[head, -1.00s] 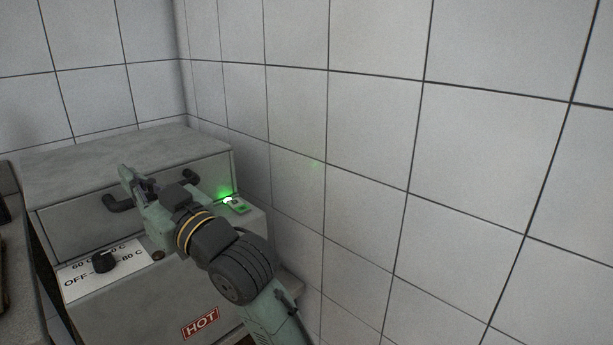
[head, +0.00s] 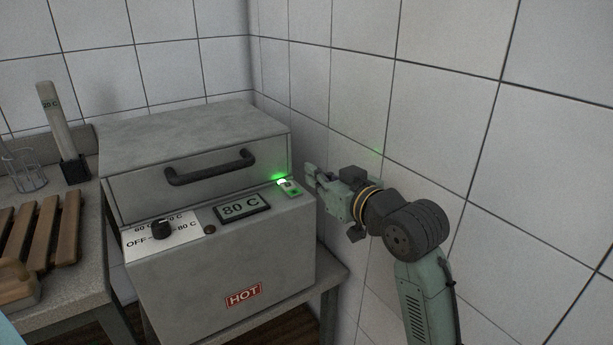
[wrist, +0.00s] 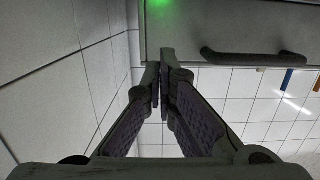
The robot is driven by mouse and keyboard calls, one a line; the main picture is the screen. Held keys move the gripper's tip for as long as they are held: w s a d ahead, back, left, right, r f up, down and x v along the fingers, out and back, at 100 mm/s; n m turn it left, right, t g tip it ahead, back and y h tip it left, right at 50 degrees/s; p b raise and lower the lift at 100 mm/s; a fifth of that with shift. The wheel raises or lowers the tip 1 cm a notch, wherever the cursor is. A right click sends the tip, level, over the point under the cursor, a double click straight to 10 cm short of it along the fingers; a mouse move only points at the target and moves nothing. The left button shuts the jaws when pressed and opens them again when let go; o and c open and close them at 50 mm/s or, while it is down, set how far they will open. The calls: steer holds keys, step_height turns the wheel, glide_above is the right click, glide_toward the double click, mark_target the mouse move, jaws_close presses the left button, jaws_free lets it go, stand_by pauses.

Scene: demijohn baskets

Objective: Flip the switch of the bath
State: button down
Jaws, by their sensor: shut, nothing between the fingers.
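The bath (head: 225,245) is a grey metal box with a lidded upper part and a black handle (head: 210,168). Its switch (head: 291,189) is a small green rocker at the right end of the front ledge, with a green lamp (head: 282,181) glowing beside it. A display (head: 242,209) reads 80 C. My gripper (head: 309,176) is shut and empty, just right of the switch and apart from it, as far as I can tell. In the wrist view the shut fingertips (wrist: 166,58) lie below the bath's front edge, with the green glow above.
A black dial (head: 162,229) sits on a white temperature plate at the bath's left. A HOT label (head: 244,296) is on the front. The tiled wall (head: 430,110) stands close on the right. A wooden rack (head: 42,240) and a thermometer (head: 55,120) are on the left bench.

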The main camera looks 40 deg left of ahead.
steer(key=p, duration=0.3)
glide_above(293, 190)
steer(key=shift+s+d+f, duration=0.2)
steer(key=shift+d+f, duration=0.2)
steer(key=f, duration=0.3)
steer(key=shift+w+a+f, duration=0.2)
steer(key=shift+a+f, duration=0.05)
steer(key=shift+a, duration=0.05)
steer(key=shift+a+f, duration=0.1)
steer(key=shift+f, duration=0.35)
